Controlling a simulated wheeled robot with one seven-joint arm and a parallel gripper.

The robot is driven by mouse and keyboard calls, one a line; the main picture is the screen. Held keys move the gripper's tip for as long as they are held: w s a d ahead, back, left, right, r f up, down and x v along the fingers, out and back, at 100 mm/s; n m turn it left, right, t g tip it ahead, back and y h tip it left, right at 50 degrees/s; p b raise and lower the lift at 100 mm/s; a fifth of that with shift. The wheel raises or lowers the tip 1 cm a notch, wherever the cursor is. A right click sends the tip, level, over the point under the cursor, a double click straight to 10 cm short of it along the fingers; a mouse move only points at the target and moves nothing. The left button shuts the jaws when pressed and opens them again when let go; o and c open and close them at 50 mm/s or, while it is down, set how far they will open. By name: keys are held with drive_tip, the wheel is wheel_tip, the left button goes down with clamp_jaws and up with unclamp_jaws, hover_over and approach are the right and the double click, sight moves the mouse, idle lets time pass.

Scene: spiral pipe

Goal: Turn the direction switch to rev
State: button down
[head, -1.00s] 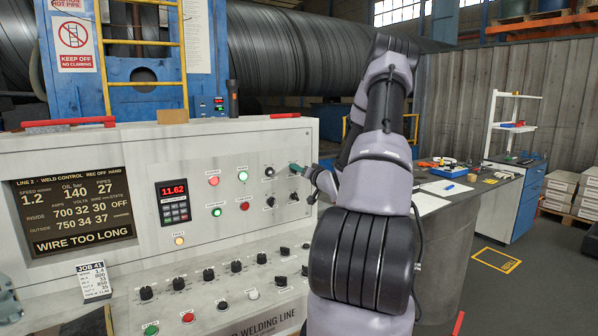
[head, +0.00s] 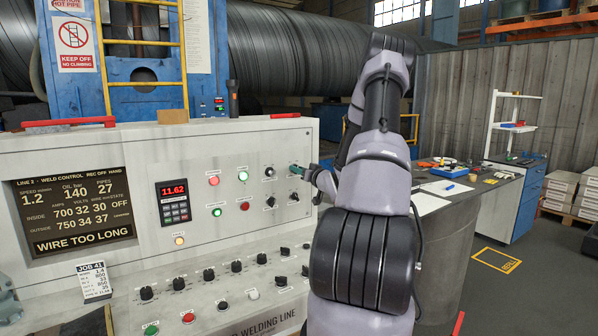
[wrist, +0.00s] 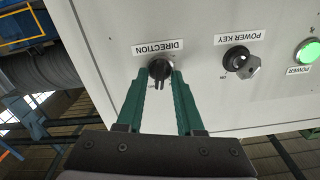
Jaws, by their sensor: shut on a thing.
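The direction switch (wrist: 159,71) is a black rotary knob on the light panel, under an upside-down DIRECTION label (wrist: 158,47) in the wrist view. My gripper (wrist: 160,78) has two green fingers, one on each side of the knob, shut on it. Small marks beside the knob are partly hidden, and I cannot read its setting. In the head view my gripper (head: 297,169) reaches the panel's right end, and its fingers and arm hide most of the switch.
A power key switch (wrist: 238,62) and a lit green power button (wrist: 308,52) sit beside the direction switch. More knobs (head: 236,266) line the sloped desk below. The display (head: 75,211) reads WIRE TOO LONG. A workbench (head: 490,200) stands at right.

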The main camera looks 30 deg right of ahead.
drive_tip(key=shift+a+f+n, duration=0.1)
drive_tip(key=shift+f+n, duration=0.05)
drive_tip(key=shift+n, duration=4.05)
drive_tip(key=c, duration=0.9)
unclamp_jaws()
drive_tip(key=shift+s, duration=0.1)
drive_tip(key=s, duration=1)
drive_tip(key=shift+s, duration=0.35)
drive_tip(key=shift+d, duration=0.2)
